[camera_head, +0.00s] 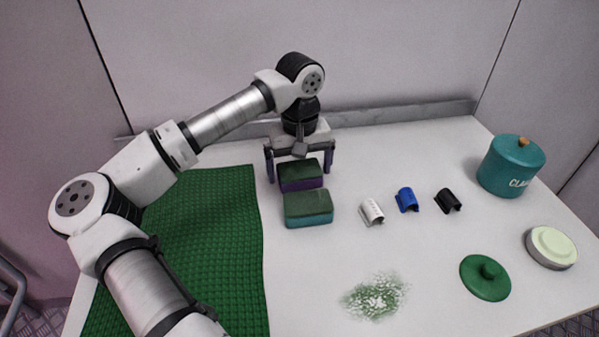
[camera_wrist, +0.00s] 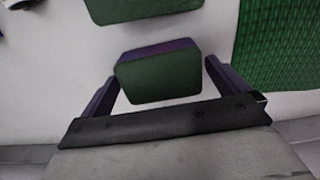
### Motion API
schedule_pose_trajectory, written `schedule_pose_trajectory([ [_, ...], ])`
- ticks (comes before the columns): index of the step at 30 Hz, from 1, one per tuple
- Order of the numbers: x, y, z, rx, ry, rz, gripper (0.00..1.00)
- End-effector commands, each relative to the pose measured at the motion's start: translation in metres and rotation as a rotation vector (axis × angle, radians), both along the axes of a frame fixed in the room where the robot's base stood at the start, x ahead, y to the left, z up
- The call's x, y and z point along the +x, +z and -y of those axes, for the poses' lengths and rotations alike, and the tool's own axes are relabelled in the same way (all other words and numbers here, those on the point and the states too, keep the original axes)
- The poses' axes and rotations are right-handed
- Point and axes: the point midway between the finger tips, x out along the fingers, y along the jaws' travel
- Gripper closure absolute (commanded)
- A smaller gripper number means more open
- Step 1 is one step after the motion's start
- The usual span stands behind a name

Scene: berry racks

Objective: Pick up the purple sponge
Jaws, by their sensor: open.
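The purple sponge (camera_head: 301,184) has a dark green top and lies on the white table in front of the back wall. My gripper (camera_head: 299,172) is above and around it, with one finger at its left and one at its right. In the wrist view, the purple sponge (camera_wrist: 158,76) sits between the two open fingers of my gripper (camera_wrist: 160,84), with a gap on each side. The purple shows along its far edge there. A teal sponge (camera_head: 309,219) with a green top lies just in front of it, and also shows in the wrist view (camera_wrist: 140,8).
A green textured cloth (camera_head: 205,240) lies at the left. White (camera_head: 371,212), blue (camera_head: 407,199) and black (camera_head: 448,201) clips lie to the right. A teal canister (camera_head: 508,168), green lid (camera_head: 485,277), pale round container (camera_head: 551,247) and green-speckled patch (camera_head: 374,297) are farther out.

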Motion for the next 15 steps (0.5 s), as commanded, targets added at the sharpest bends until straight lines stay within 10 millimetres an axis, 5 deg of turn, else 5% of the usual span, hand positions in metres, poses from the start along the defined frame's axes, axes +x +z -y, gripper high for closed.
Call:
schedule_pose_trajectory([
  [8, -0.0001, -0.0055, -0.0002, 0.000, 0.000, 0.000, 0.00],
  [15, -0.0001, -0.0052, -0.0001, 0.000, 0.000, 0.000, 0.29],
])
